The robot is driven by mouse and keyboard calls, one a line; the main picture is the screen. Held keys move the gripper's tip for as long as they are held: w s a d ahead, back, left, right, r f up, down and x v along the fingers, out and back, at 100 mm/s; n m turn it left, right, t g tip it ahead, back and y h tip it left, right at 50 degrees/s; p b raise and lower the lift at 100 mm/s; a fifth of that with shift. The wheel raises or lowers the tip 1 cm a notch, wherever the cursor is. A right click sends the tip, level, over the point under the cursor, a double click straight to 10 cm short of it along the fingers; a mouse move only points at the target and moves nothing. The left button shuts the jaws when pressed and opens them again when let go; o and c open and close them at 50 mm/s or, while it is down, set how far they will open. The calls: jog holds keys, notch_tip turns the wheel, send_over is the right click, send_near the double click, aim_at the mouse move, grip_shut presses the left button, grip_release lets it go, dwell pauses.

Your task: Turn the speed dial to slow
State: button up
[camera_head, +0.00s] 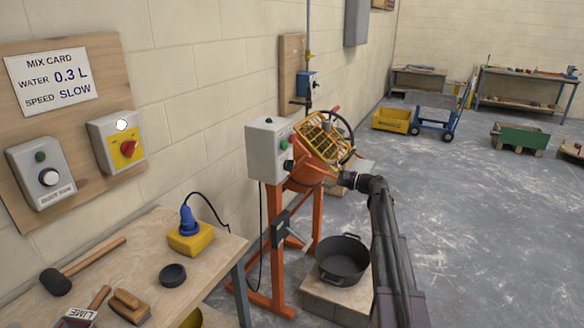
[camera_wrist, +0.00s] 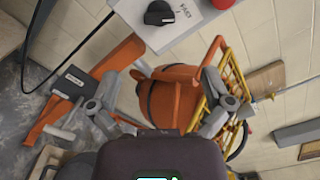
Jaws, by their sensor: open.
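The speed dial (camera_wrist: 158,12) is a black knob on the mixer's grey control box (camera_wrist: 178,30), at the top of the wrist view. A printed word beside it is tilted and too small to read surely; I cannot tell the dial's setting. In the head view the grey control box (camera_head: 267,150) stands on the orange frame, with a dark knob (camera_head: 289,165) low on its side. My gripper (camera_wrist: 160,95) is open and empty, its fingers spread apart below the dial in the wrist view and not touching it.
The orange mixer drum (camera_head: 312,172) with its yellow guard (camera_head: 322,138) is close to my gripper. A black bucket (camera_head: 342,262) sits on a block below. The mix card (camera_head: 53,80) reads SPEED SLOW. A workbench (camera_head: 130,270) with tools is at left.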

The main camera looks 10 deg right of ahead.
aim_at(293, 167)
jog(key=shift+w+a, duration=0.1)
jog(key=shift+a, duration=0.05)
jog(key=x, duration=1.3)
jog(key=shift+w+a, duration=0.1)
jog(key=shift+a, duration=0.1)
jog(key=c, duration=1.1)
